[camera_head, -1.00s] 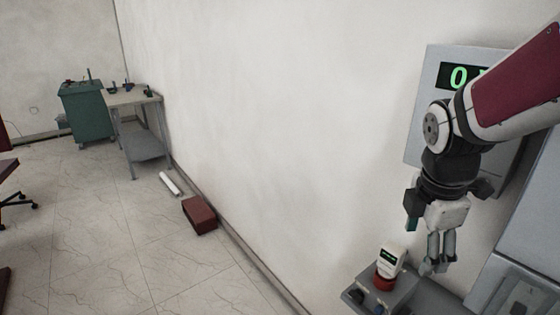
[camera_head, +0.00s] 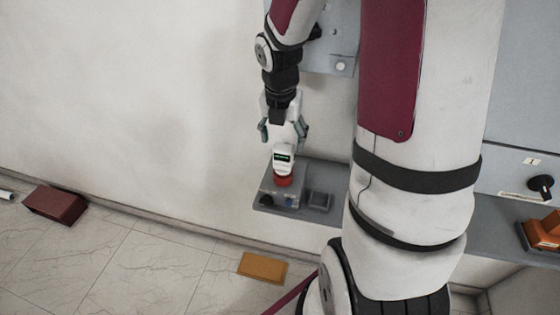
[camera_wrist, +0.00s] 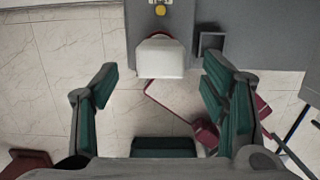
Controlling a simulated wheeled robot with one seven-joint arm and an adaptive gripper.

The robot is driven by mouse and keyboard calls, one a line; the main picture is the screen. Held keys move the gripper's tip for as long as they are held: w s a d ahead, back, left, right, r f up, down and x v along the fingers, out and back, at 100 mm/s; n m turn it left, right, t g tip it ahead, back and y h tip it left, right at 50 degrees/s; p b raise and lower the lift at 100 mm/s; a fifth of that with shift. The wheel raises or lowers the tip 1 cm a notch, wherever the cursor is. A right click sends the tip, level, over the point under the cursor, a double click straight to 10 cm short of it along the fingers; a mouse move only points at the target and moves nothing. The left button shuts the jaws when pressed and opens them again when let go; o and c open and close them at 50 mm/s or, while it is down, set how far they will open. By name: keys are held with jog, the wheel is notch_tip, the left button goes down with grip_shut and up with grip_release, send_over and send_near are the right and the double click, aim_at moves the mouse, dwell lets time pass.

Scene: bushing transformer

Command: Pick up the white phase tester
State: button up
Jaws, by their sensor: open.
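The white phase tester (camera_head: 283,158) is a small white device with a dark screen and green digits. It stands on a red base on a grey box (camera_head: 268,190) on the shelf by the wall. In the wrist view, the tester (camera_wrist: 160,60) shows as a white block ahead of the fingers, near the top centre. My gripper (camera_head: 284,135) is open and points down just above and behind the tester in the head view. In the wrist view, my gripper (camera_wrist: 160,78) has its green-padded fingers spread wide, with nothing between the pads. Whether a finger touches the tester is unclear.
A small dark square tray (camera_head: 319,200) sits right of the grey box. An orange object (camera_head: 543,232) stands on the counter at right. On the floor lie a dark red box (camera_head: 56,205) and an orange-yellow block (camera_head: 263,268). The wall is close behind.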

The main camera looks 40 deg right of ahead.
aim_at(284, 156)
jog(key=shift+w+d+f+b, duration=0.1)
jog(key=shift+d+f+b, duration=0.1)
jog(key=shift+f, duration=1.1)
jog(key=shift+w+d+f+b, duration=0.1)
jog(key=shift+w+f+b, duration=0.05)
jog(key=shift+f, duration=1.2)
jog(key=shift+w+d+f+b, duration=0.1)
jog(key=shift+d+f+b, duration=0.1)
jog(key=shift+f, duration=1.1)
jog(key=shift+c, duration=0.6)
jog(key=c, duration=1.4)
jog(key=shift+r, duration=0.15)
